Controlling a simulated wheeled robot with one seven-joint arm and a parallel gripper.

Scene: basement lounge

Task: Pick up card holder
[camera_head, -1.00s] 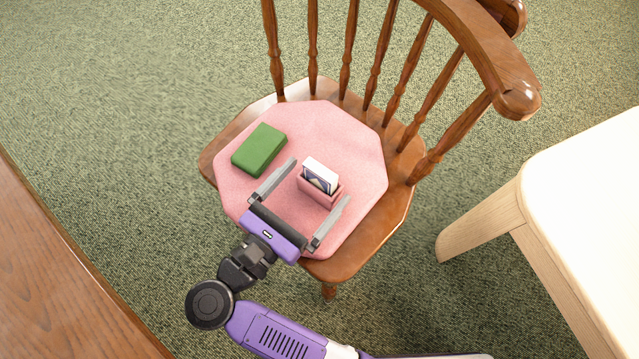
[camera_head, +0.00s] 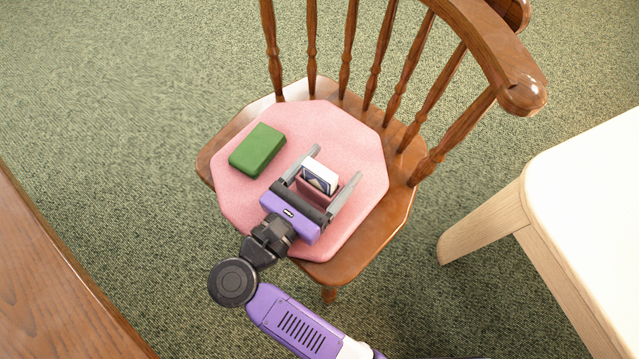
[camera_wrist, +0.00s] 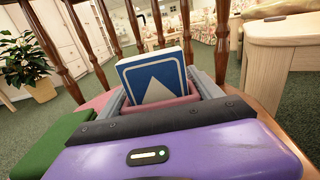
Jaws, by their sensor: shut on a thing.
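The card holder (camera_head: 311,191) is a small pink open-topped box with white and blue cards (camera_head: 320,177) standing in it. It is on the pink octagonal cushion (camera_head: 243,193) of the wooden chair. My gripper (camera_head: 332,172) reaches over the cushion and is shut on the card holder, one grey finger along each side. In the wrist view the holder's pink rim (camera_wrist: 165,102) shows between the fingers, with a blue and white card (camera_wrist: 155,77) rising from it. The holder's lower part is hidden by my gripper.
A green block (camera_head: 258,149) lies on the cushion left of the holder. The chair's spindles (camera_head: 381,55) and curved armrest (camera_head: 490,60) rise behind and to the right. A white-topped table (camera_head: 590,190) stands at right, a brown wooden surface (camera_head: 50,285) at lower left.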

